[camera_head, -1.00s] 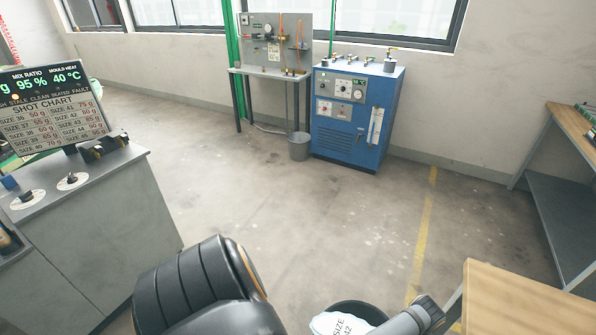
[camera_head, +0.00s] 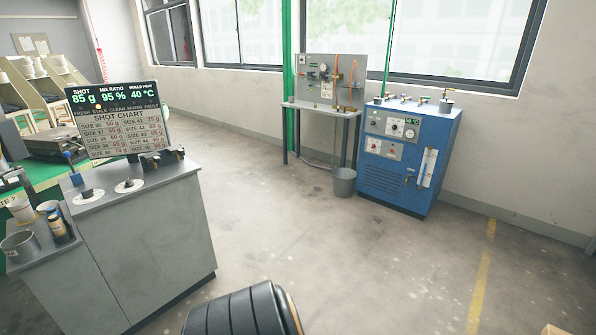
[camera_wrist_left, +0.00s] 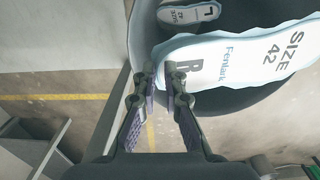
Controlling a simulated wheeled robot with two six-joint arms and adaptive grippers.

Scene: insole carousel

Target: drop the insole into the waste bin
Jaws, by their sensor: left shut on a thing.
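The insole (camera_wrist_left: 225,62) is white with a pale blue edge and is marked SIZE 42, Fenlark and R. My left gripper (camera_wrist_left: 160,75) is shut on its near edge in the left wrist view. The insole is over a dark round bin (camera_wrist_left: 205,102), which seems to be the waste bin. Another white insole marked L (camera_wrist_left: 190,12) lies lower, inside the dark bin. The held insole hides part of the bin. The head view shows neither the left gripper, the insole nor this bin. My right gripper is in neither view.
A grey console (camera_head: 150,250) with a shot chart screen (camera_head: 115,120) stands at left. A blue machine (camera_head: 408,155) and a small grey bucket (camera_head: 344,183) stand near the back wall. The floor between is clear. A yellow line (camera_head: 480,285) runs along the floor at right.

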